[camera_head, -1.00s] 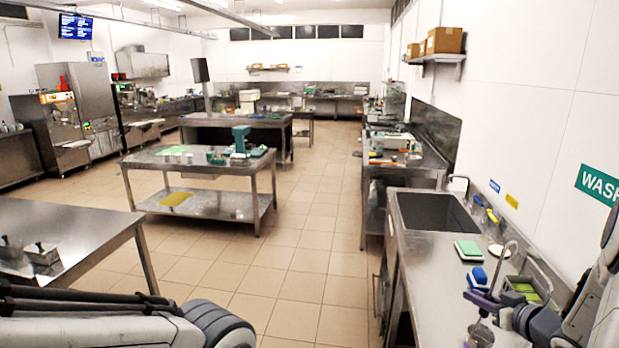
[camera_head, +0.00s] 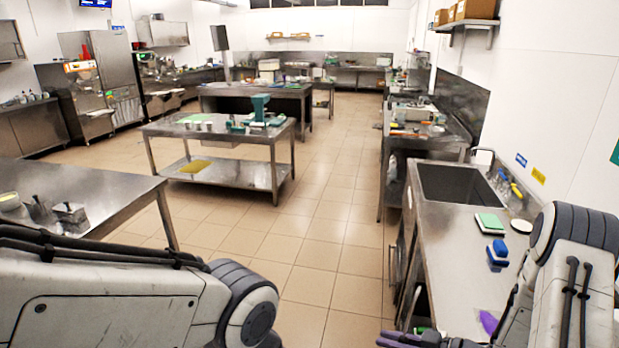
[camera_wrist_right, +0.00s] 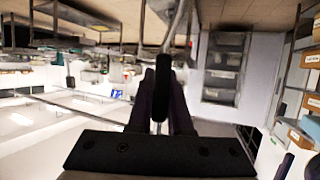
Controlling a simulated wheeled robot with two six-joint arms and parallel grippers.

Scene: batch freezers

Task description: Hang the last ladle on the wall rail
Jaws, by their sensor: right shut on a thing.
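My right gripper (camera_head: 402,340) shows at the bottom edge of the head view, its purple fingers pointing left, partly cut off. In the right wrist view its dark fingers (camera_wrist_right: 161,88) are closed around the ladle. A thin grey metal part of the ladle (camera_wrist_right: 179,25) runs up from between the fingers. My left gripper is out of view; only my left arm shows at lower left.
The steel counter (camera_head: 458,275) with a sink (camera_head: 458,184) runs along the right wall. A green-and-white sponge (camera_head: 490,223) and a blue brush (camera_head: 497,252) lie on it. A steel table (camera_head: 110,190) stands at left. The tiled floor between is clear.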

